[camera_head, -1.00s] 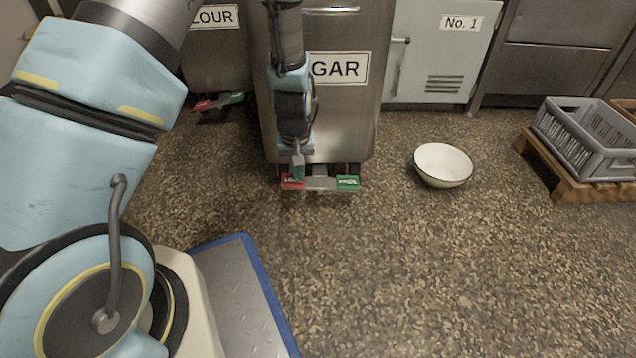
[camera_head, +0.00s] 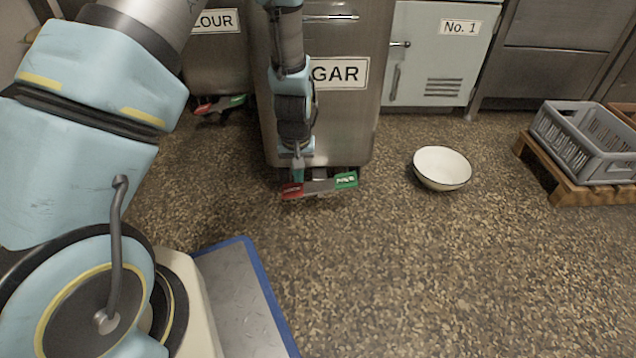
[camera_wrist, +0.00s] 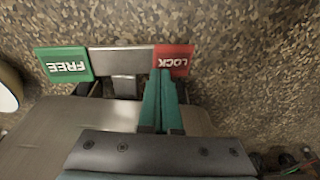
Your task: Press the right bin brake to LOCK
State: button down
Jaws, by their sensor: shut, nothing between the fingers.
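The right bin (camera_head: 340,125) is a steel bin with a partly covered label ending in "GAR". Its brake pedal (camera_head: 318,186) sits low at its front, with a red LOCK end (camera_head: 290,191) on the left and a green FREE end (camera_head: 346,180) on the right. The pedal is tilted, with the red end lower. My gripper (camera_head: 297,179) is shut and points down at the red end, apparently touching it. In the wrist view, the closed fingertips (camera_wrist: 164,74) overlap part of the red LOCK pad (camera_wrist: 178,54); the green FREE pad (camera_wrist: 64,65) is clear.
The flour bin (camera_head: 215,62) stands to the left with its own tilted red and green pedal (camera_head: 219,104). A white bowl (camera_head: 441,166) lies on the floor to the right. A grey crate (camera_head: 580,150) rests on a wooden pallet (camera_head: 562,188). The floor in front is clear.

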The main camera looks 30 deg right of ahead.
notch_tip(320, 180, up, 6)
jog(key=p, duration=0.5)
jog(key=shift+f, duration=0.15)
jog(key=w+a+r+n+p, duration=0.1)
jog(key=w+a+r+p, duration=0.15)
jog(key=a+r, duration=0.55)
jog(key=w+a+r+n+p, duration=0.1)
jog(key=a+r+p, duration=0.4)
jog(key=r, duration=0.6)
jog(key=s+a+r+n+p, duration=0.1)
jog(key=s+a+r+p, duration=0.25)
jog(key=a+r, duration=0.5)
jog(key=s+a+r+n+p, duration=0.1)
jog(key=s+a+r+p, duration=0.25)
jog(key=a+r, duration=0.5)
notch_tip(320, 180, up, 36)
jog(key=p, duration=3.5)
jog(key=shift+s+f+y, duration=0.15)
jog(key=shift+y, duration=0.15)
